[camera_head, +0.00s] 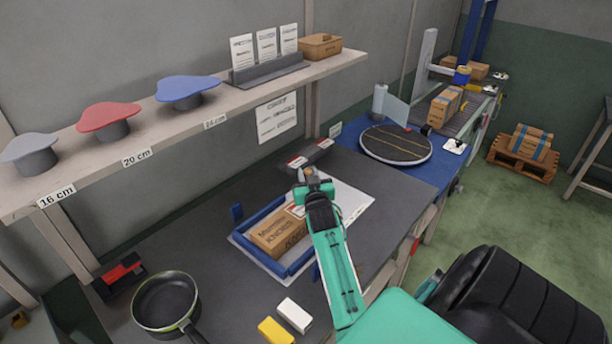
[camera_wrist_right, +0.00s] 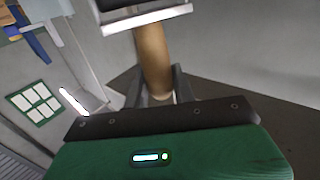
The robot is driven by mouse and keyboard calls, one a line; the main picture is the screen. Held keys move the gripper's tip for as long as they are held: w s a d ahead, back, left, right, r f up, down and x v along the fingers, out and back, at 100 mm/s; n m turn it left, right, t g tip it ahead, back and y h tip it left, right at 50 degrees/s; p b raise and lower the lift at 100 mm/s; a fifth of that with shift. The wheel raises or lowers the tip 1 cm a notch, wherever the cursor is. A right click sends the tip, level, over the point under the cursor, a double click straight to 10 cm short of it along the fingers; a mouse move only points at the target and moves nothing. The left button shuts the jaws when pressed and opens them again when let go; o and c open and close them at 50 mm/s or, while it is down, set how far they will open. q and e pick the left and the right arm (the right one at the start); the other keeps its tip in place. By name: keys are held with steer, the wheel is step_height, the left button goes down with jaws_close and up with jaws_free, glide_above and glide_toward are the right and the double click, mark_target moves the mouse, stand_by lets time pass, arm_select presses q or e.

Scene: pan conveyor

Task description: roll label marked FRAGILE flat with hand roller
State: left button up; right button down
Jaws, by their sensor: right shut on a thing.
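My right gripper (camera_head: 309,180) is above the dark bench, just beyond the cardboard box. It is shut on a tan handle (camera_wrist_right: 153,65), which I take to be the hand roller's. A dark and pale head shows at the handle's far end in the right wrist view. The cardboard box (camera_head: 272,236), printed "KNOBS", lies in a blue-edged fixture (camera_head: 243,257). A small white and red patch (camera_head: 296,210) on the box, partly hidden by my gripper, may be the label; its wording and flatness cannot be read. My left gripper is out of view.
A frying pan (camera_head: 165,301), a yellow block (camera_head: 274,330) and a white block (camera_head: 294,315) are on the near bench. A round turntable (camera_head: 396,144) stands at the back right.

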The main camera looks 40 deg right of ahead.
steer(key=shift+a, duration=0.1)
steer(key=shift+s+a+f, duration=0.1)
steer(key=shift+a, duration=0.5)
steer(key=shift+s+a+f, duration=0.1)
steer(key=shift+a, duration=0.45)
steer(key=shift+a, duration=0.15)
steer(key=shift+s+a+r+p, duration=0.15)
steer(key=shift+a+p, duration=0.3)
steer(key=shift+a, duration=0.55)
steer(key=shift+d, duration=0.1)
steer(key=shift+w+d+r, duration=0.1)
steer(key=shift+d, duration=0.5)
steer(key=shift+w+d+r, duration=0.1)
steer(key=shift+d, duration=0.45)
